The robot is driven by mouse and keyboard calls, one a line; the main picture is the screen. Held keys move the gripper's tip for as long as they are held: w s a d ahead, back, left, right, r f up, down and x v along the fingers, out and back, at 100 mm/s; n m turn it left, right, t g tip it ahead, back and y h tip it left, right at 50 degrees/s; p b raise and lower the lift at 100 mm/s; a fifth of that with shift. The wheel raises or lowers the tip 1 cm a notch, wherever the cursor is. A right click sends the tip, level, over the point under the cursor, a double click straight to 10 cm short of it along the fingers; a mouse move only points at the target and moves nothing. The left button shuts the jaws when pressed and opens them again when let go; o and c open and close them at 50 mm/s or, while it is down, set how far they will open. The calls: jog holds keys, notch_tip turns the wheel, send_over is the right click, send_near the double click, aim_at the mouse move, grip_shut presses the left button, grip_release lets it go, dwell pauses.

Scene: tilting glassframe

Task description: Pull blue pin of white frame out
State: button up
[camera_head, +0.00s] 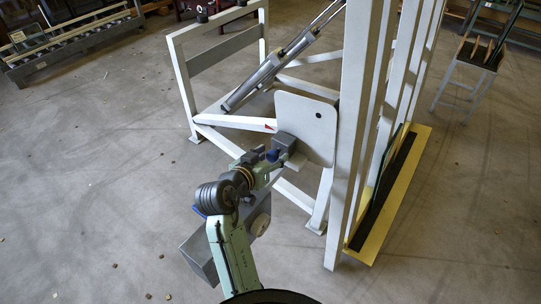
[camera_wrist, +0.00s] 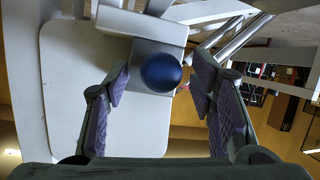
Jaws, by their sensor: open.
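The blue pin shows as a round dark blue knob (camera_wrist: 160,72) on a grey block (camera_wrist: 140,52) in the wrist view. In the head view the blue pin (camera_head: 272,155) is small, beside the grey block at the lower edge of a white plate (camera_head: 304,118) on the white frame (camera_head: 352,150). My gripper (camera_wrist: 162,82) is open, its purple-padded fingers on either side of the knob, with visible gaps. No contact with the knob shows. The pin's shaft is hidden behind the knob.
A grey cylinder (camera_head: 270,78) slopes across the frame behind the plate. A yellow base strip (camera_head: 375,225) lies to the right. A roller conveyor (camera_head: 75,45) stands far left, and a small rack (camera_head: 472,70) far right. The floor at left is mostly clear.

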grip_shut()
dwell(0.8)
